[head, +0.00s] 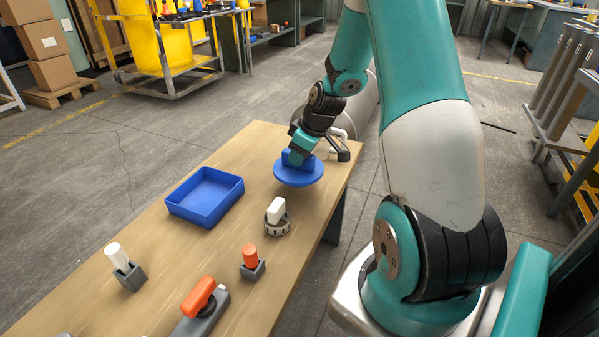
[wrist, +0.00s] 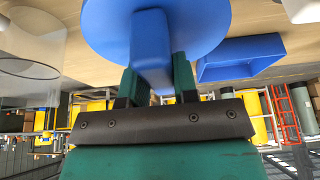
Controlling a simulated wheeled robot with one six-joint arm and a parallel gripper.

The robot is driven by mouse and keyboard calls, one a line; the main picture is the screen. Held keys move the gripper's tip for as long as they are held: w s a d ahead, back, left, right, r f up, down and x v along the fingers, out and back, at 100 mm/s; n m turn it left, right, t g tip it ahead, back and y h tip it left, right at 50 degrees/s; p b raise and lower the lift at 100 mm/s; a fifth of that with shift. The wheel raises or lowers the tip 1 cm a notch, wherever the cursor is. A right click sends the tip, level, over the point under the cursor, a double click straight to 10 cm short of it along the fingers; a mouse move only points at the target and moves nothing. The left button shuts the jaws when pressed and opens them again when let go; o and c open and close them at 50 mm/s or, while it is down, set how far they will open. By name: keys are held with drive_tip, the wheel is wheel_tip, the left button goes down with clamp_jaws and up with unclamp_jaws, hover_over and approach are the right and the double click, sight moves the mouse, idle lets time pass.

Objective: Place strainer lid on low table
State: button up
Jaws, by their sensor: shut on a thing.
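The strainer lid is a blue round disc with a block-shaped handle, at the far right end of the table in the head view (head: 298,178). In the wrist view the lid (wrist: 205,22) fills the top middle. My gripper (head: 299,154) is shut on the lid's handle, with one green finger on each side of it in the wrist view (wrist: 156,72). The lid looks roughly level over the low wooden table (head: 165,240). I cannot tell whether its underside touches the tabletop.
A blue open tray (head: 206,217) sits left of the lid. A grey ring with a white block (head: 276,210), an orange-topped holder (head: 250,258), a white cylinder in a holder (head: 117,256) and an orange-handled piece (head: 199,297) stand nearer. A see-through cylinder (wrist: 30,60) is beside the gripper.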

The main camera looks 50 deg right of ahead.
sight(299, 169)
drive_tip(key=shift+f+b, duration=0.55)
drive_tip(key=shift+f, duration=1.65)
drive_tip(key=shift+f, duration=0.1)
drive_tip(key=o, duration=1)
